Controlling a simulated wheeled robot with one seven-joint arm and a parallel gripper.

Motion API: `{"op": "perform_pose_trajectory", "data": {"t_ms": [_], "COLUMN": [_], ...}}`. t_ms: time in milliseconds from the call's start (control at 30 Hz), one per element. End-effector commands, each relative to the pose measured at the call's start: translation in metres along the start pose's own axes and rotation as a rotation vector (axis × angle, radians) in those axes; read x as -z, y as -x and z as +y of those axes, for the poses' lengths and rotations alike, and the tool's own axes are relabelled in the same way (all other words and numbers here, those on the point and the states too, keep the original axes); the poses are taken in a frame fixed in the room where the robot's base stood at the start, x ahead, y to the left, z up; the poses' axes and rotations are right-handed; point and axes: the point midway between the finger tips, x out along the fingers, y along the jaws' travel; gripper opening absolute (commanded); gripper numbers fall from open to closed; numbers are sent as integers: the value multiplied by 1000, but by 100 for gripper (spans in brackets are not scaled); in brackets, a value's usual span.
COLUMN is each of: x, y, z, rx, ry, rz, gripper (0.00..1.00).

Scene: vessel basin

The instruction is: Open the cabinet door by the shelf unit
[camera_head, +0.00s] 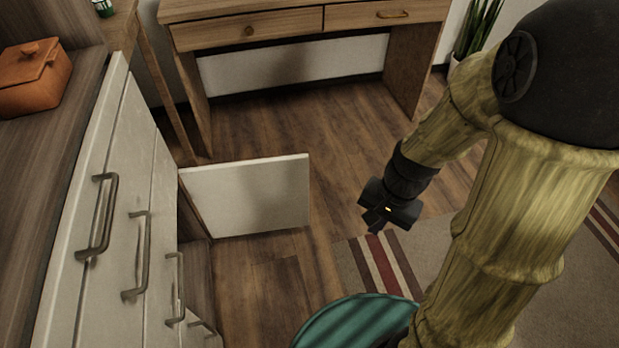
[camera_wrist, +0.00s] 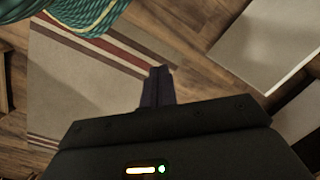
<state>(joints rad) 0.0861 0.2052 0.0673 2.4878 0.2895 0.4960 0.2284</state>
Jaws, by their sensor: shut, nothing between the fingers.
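A white cabinet door (camera_head: 248,196) stands swung out from the cabinet at left, at a wide angle to the drawer fronts. Its left edge is by the cabinet, and a dark wooden opening shows beneath and beside it. A pale panel, which looks like the same door, shows at the upper right of the wrist view (camera_wrist: 255,38). My gripper (camera_head: 375,226) is to the right of the door, apart from it, pointing down above the floor and rug edge. Its fingers (camera_wrist: 158,86) are together and empty. I cannot clearly make out a shelf unit.
White drawer fronts (camera_head: 125,215) with several metal handles line the left. An orange lidded pot (camera_head: 36,78) sits on the counter. A wooden desk (camera_head: 290,42) stands behind. A green round pouf (camera_head: 350,322) and striped rug (camera_head: 355,272) are in front. Floor between door and gripper is clear.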

Motion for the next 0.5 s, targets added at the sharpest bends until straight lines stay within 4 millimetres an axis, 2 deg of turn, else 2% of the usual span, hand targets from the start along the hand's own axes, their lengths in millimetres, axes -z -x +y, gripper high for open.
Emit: {"op": "perform_pose_trajectory", "data": {"t_ms": [267,367,500], "x": [-6,-8,-9], "y": [-34,-50,-76], "z": [-10,-19,-38], "rx": [39,58,87], "ry": [-327,-502,-821], "rz": [-189,-294,-498], "gripper": [0,0,0]}}
